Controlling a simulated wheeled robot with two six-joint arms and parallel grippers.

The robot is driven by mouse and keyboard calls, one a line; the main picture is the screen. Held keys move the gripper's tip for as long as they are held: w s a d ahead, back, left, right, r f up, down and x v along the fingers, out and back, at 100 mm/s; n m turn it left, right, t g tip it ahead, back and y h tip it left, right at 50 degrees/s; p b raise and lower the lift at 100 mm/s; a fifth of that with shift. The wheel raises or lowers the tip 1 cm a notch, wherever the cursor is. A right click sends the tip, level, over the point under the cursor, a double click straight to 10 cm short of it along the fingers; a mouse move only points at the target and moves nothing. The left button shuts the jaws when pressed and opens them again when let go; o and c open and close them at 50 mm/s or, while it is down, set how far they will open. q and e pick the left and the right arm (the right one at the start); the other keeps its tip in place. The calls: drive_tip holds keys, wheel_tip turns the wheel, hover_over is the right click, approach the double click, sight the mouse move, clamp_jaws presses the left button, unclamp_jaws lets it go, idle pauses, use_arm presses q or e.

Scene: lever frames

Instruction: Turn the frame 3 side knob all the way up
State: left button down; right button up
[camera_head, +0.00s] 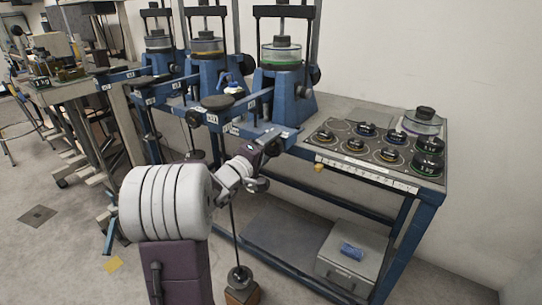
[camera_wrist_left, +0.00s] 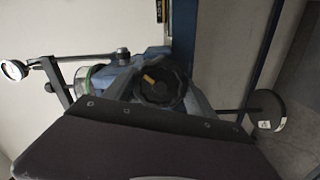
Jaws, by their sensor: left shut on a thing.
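The nearest blue lever frame (camera_head: 290,92) carries a clear cell with a green ring. I take it as frame 3, but its small label is hard to read. A black knob (camera_head: 274,147) sits at the near end of its blue beam. In the left wrist view a black lobed knob (camera_wrist_left: 160,84) with a yellow mark faces me, its lower edge close behind my dark gripper body. My left gripper (camera_head: 266,151) is at the beam-end knob and shut on it; its fingertips are mostly hidden. My right gripper is not in view.
Two similar blue frames stand farther left. A bench top (camera_head: 345,150) at right holds several dark weights. A hanging rod with a weight (camera_head: 239,278) is close to my left arm. A grey box (camera_head: 352,268) sits on the lower shelf. The floor at left is open.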

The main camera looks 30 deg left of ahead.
use_arm(q)
drive_tip(key=shift+d+f+m+b, duration=0.1)
drive_tip(key=shift+f+m+b, duration=0.2)
drive_tip(key=shift+b, duration=0.15)
drive_tip(key=c, duration=0.7)
unclamp_jaws()
drive_tip(key=shift+r, duration=0.15)
drive_tip(key=o, duration=0.3)
drive_tip(key=shift+w+d+r, duration=0.1)
drive_tip(key=shift+w, duration=0.05)
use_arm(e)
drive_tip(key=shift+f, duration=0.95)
use_arm(q)
drive_tip(key=shift+s, duration=0.35)
drive_tip(key=s+b, duration=0.2)
drive_tip(key=s, duration=0.1)
drive_tip(key=s+b, duration=0.1)
drive_tip(key=shift+s+a, duration=0.35)
drive_tip(key=shift+s, duration=0.4)
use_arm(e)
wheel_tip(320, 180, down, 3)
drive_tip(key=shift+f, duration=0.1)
